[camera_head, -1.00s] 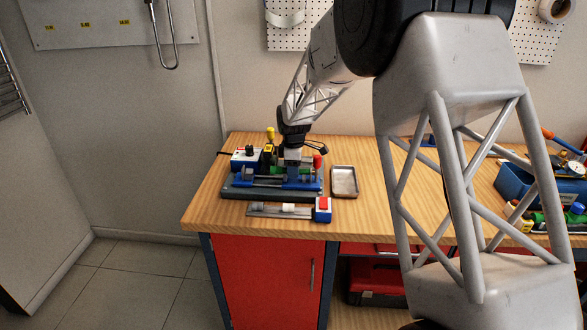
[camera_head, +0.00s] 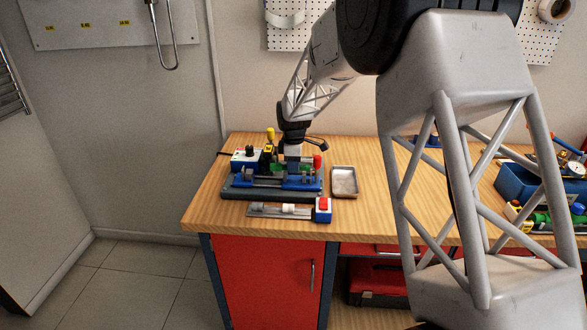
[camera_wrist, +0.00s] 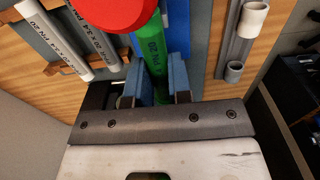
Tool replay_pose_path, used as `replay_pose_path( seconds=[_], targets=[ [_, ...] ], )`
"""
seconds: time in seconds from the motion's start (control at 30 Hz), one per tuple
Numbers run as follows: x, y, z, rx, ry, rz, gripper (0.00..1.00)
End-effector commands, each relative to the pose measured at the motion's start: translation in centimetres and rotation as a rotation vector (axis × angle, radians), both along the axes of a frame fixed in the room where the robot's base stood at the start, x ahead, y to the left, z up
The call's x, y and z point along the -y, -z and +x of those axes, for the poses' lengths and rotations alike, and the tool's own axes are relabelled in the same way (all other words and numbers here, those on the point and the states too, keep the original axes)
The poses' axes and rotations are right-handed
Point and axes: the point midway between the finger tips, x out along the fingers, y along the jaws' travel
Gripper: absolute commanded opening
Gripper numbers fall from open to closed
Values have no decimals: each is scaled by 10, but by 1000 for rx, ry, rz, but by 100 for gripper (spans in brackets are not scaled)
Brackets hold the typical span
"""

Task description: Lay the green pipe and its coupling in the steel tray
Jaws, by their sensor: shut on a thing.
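The green pipe (camera_wrist: 154,52) runs between the blue-padded fingers of my gripper (camera_wrist: 161,82) in the wrist view, and the gripper is shut on it. In the head view my gripper (camera_head: 292,158) points down over the blue machine on the bench, and only small green parts show around it. The coupling cannot be told apart; a red round part (camera_wrist: 112,10) hides the pipe's upper left side in the wrist view. The steel tray (camera_head: 344,182) lies flat and empty on the bench, just right of the machine.
The blue machine (camera_head: 245,184) has a red knob (camera_head: 317,161) and a yellow-topped part close to my gripper. A rail with white pieces (camera_head: 288,209) lies in front. A blue bin (camera_head: 516,184) stands far right.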

Motion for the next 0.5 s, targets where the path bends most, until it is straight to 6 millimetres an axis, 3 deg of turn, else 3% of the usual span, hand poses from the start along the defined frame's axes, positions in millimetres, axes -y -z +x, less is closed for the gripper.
replay_pose_path(
  seconds=[0.5],
  targets=[
    [0,-30,0,1,0,0,0]
  ],
)
